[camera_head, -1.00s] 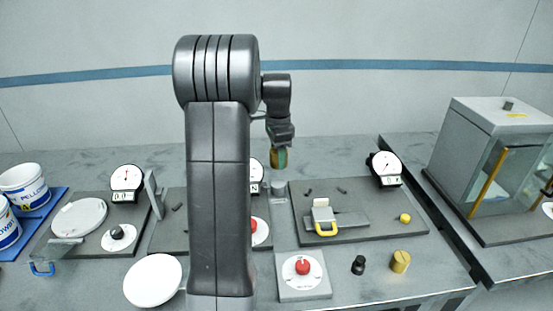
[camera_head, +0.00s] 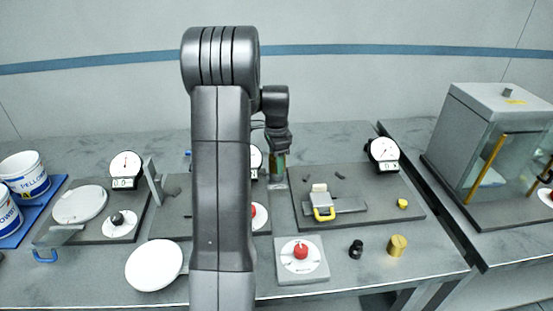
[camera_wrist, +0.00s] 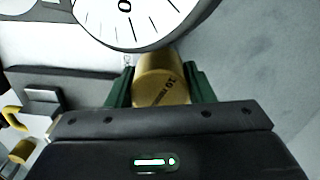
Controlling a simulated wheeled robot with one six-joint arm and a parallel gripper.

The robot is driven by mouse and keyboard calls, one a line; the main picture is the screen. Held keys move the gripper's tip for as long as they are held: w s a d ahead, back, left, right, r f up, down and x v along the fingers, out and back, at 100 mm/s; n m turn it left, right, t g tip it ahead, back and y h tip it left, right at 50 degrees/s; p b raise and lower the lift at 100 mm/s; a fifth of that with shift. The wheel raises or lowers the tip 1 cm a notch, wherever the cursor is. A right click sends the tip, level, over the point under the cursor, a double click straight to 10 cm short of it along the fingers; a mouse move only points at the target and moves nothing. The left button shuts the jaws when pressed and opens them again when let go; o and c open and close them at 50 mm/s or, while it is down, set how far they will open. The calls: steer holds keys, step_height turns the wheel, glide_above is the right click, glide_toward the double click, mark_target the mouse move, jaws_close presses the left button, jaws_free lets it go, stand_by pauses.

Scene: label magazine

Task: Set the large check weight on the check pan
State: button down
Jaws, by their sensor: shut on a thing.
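My gripper (camera_head: 277,166) hangs over the middle of the bench, at the left edge of the right-hand dial board. In the wrist view its green fingers are shut on a brass cylinder weight (camera_wrist: 160,80) with dark lettering that includes "10". In the head view the held weight is mostly hidden by the fingers, and I cannot tell whether it touches anything below. Another brass weight (camera_head: 397,245) and a small black weight (camera_head: 356,249) stand at the front right. I cannot tell for sure which surface is the check pan.
A grey plate (camera_head: 287,275) with a white disc and red knob sits at the front. A large dial (camera_wrist: 135,20) is close behind the held weight. A glass-sided cabinet (camera_head: 490,130) stands right.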

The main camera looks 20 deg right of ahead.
steer(key=c, duration=0.7)
jaws_free()
steer(key=shift+f, duration=0.1)
steer(key=shift+o, duration=0.2)
step_height(320, 180, up, 12)
step_height(320, 180, down, 13)
steer(key=shift+r, duration=0.2)
step_height(320, 180, up, 3)
steer(key=shift+r, duration=0.6)
steer(key=shift+f, duration=0.1)
